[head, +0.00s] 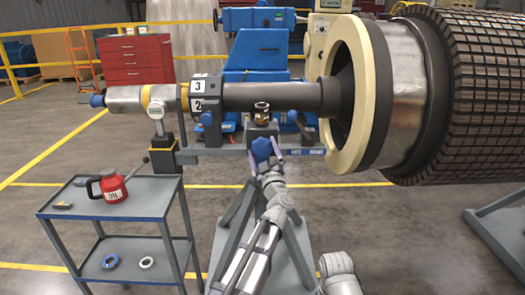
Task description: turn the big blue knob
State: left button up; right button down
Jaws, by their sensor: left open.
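The big blue knob (261,149) is on the front of the grey stand under the rotor shaft, near the middle of the head view. My left gripper (265,154) reaches up to it from below. Its two fingers are apart, one on each side of the knob. I cannot tell whether either finger touches the knob. The knob's lower part is partly hidden by the gripper. My right gripper is not in view; only a part of my right arm shows at the bottom.
The grey shaft (262,96) and large rotor (468,90) lie just above and right. Smaller blue knobs (206,118) sit nearby on the stand. A grey cart (150,192) with a red jug (110,186) stands at left. The floor between cart and stand is clear.

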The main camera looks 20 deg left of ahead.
pick_arm(q)
jog(key=b+v, duration=0.2)
jog(key=v, duration=0.5)
jog(key=shift+s+d, duration=0.2)
jog(key=shift+s, duration=0.1)
jog(key=shift+f, duration=0.1)
